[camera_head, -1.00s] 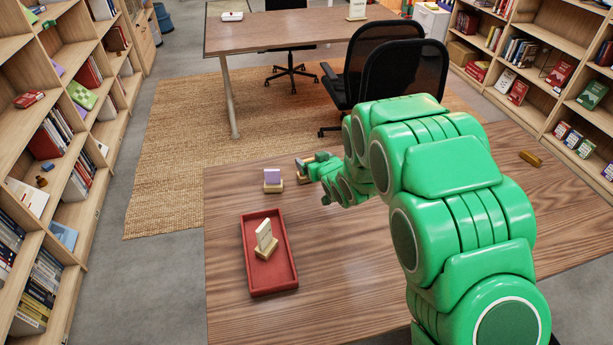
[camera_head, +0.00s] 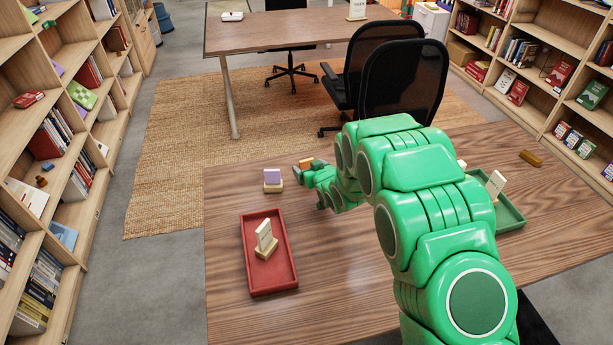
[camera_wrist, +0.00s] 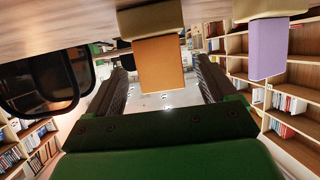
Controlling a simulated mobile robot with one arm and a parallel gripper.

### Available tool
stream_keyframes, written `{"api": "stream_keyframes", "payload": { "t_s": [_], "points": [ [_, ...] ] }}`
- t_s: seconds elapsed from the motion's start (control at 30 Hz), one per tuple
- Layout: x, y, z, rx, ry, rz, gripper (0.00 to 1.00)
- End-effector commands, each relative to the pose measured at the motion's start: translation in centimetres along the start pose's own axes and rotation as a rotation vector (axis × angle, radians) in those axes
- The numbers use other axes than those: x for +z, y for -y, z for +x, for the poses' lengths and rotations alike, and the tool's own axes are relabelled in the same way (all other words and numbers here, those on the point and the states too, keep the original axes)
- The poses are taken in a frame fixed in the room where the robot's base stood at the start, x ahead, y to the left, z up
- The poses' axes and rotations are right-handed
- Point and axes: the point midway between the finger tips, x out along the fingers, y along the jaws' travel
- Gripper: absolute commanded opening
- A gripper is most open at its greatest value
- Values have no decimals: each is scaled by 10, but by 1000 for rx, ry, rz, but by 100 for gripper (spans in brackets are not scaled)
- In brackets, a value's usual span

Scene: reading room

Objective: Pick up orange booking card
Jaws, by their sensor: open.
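The orange booking card (camera_head: 306,163) stands near the far edge of the wooden table, largely hidden by my gripper in the head view. In the wrist view, which looks upside down, the orange card (camera_wrist: 161,64) shows whole, set in a pale wooden holder (camera_wrist: 150,20). My gripper (camera_wrist: 163,72) is open, with one dark finger on each side of the card in that view. I cannot tell whether either finger touches it. In the head view my gripper (camera_head: 304,170) is low over the table at the card.
A purple card (camera_head: 272,176) in a holder stands just left of my gripper. A red tray (camera_head: 250,270) holds a white card in its holder. A green tray (camera_head: 510,212) with a white card is partly behind my arm. A small brown block (camera_head: 530,158) lies far right.

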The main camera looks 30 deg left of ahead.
Motion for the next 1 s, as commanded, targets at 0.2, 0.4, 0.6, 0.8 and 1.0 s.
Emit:
{"api": "stream_keyframes", "payload": {
  "t_s": [0.2,0.4,0.6,0.8,1.0],
  "points": [
    [-3,1,23,-2,-4,-1,85],
    [-2,1,40,-2,1,-1,85],
    [-3,0,44,-1,-1,-1,85],
    [-3,0,44,-1,-1,-1,71],
    [-3,0,44,-1,-1,0,41]
  ]
}}
